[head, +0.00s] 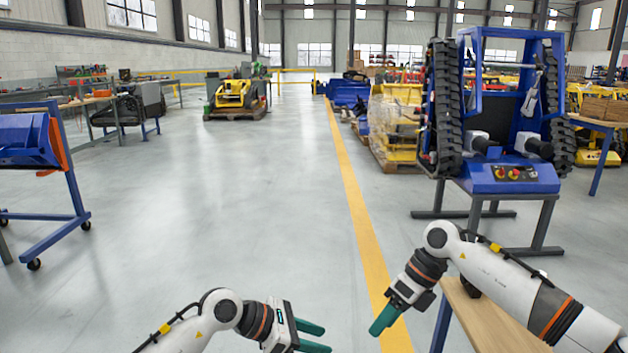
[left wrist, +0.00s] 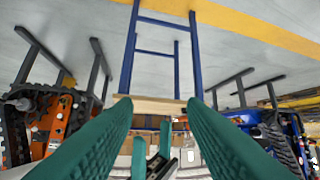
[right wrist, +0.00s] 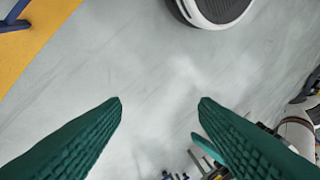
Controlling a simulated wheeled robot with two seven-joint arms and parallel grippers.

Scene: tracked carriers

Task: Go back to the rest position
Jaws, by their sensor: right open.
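My left gripper (head: 312,337) is at the bottom middle of the head view, its green fingers apart and pointing right. In the left wrist view its fingers (left wrist: 160,108) are spread with nothing between them. My right gripper (head: 385,318) is to the right of it, over the yellow floor line, with its green fingers pointing down and left. In the right wrist view its fingers (right wrist: 160,102) are wide apart with only grey floor between them. Neither gripper holds anything.
A wooden-topped table (head: 490,322) stands at the lower right, under my right arm. A blue tracked carrier (head: 512,178) sits on a stand behind it. A blue wheeled rack (head: 62,190) is at the left. The grey floor (head: 230,200) in the middle is clear, beside a yellow line (head: 350,185).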

